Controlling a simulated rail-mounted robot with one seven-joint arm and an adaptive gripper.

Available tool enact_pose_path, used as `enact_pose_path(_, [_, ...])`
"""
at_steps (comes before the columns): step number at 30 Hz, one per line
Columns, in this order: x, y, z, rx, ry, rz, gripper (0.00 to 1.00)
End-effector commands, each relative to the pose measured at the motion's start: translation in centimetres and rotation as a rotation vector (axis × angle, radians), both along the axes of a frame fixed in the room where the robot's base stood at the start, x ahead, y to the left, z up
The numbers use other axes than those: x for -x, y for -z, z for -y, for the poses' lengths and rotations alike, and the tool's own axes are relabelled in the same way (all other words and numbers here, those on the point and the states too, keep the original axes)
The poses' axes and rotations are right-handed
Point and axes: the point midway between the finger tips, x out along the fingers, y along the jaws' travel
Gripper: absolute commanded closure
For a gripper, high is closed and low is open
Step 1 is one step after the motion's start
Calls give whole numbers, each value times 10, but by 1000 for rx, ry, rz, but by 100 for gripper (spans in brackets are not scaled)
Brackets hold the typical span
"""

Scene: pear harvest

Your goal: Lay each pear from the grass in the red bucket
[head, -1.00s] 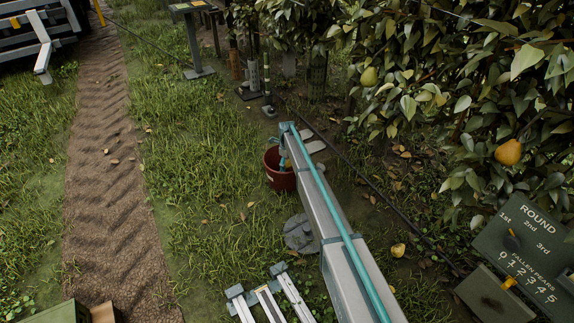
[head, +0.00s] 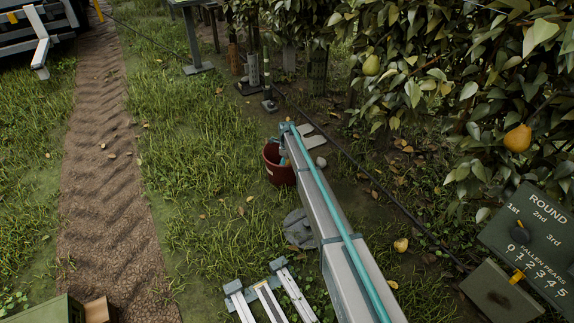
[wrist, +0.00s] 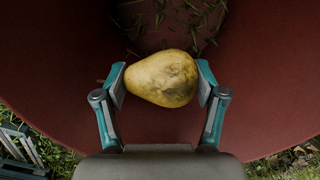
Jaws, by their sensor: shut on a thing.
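My gripper (wrist: 161,84) is shut on a yellow pear (wrist: 163,78) with brown blotches, one finger on each side. In the wrist view the pear is over the inside of the red bucket (wrist: 60,62), whose floor shows behind it with scattered grass bits. No other pear shows in the visible part of the bucket. In the head view the red bucket (head: 273,173) stands upright on the grass, and my arm partly covers it and hides the held pear. Another yellow pear (head: 401,245) lies on the ground right of my arm.
Pears hang in the tree, one green (head: 371,65) and one orange (head: 517,138). A pale round thing (head: 321,162) lies right of the bucket; I cannot tell what it is. A dark hose (head: 350,164) crosses the ground. A scoreboard (head: 535,240) stands at right.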

Motion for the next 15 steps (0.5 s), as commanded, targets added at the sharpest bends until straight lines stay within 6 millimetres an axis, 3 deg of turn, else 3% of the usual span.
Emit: enact_pose_path(15, [0,26,0,0,0,0,67])
